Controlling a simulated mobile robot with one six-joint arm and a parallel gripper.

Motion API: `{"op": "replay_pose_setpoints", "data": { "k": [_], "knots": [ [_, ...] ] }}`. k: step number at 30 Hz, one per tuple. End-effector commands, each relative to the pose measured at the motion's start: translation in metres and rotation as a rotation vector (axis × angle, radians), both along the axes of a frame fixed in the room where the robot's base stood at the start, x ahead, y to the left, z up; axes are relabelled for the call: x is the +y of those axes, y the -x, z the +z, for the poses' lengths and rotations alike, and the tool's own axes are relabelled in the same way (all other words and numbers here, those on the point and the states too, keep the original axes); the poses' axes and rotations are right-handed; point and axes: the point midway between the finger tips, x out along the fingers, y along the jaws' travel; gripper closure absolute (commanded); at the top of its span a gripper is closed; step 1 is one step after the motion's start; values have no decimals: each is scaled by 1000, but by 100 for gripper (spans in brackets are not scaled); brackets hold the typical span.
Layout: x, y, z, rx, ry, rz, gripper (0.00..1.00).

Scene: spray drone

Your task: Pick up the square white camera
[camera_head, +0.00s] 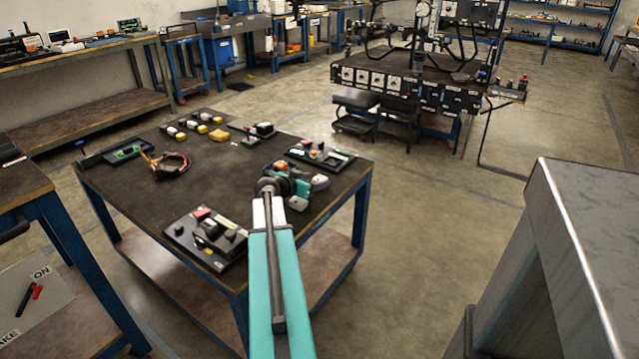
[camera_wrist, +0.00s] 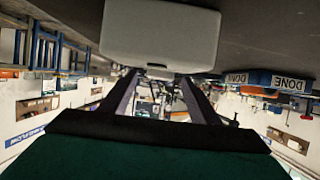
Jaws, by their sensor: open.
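A pale grey-white, squarish block (camera_wrist: 160,35) with rounded corners, which looks like the white camera, fills the top middle of the wrist view. It rests against the dark tabletop (camera_wrist: 262,30), which appears upside down there. My gripper (camera_wrist: 160,85) is open, its two dark fingers spread on either side just below the block in the picture. Nothing shows between the fingers; contact cannot be told. In the head view my gripper (camera_head: 315,182) is low over the right part of the table (camera_head: 150,203).
An orange-topped item (camera_head: 281,167) is beside my wrist. A dark board with parts (camera_head: 205,237) lies at the front, another board (camera_head: 320,154) behind. Wires (camera_head: 170,163) and small yellow parts (camera_head: 218,135) lie farther left. A blue DONE box (camera_wrist: 280,82) shows in the wrist view.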

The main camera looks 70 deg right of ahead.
Motion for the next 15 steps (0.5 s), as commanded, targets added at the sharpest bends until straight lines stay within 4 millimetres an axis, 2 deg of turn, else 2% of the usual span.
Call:
{"op": "replay_pose_setpoints", "data": {
  "k": [6,15],
  "knots": [
    [-23,5,-9,1,0,0,44],
    [-31,8,-13,1,0,0,44]
  ]
}}
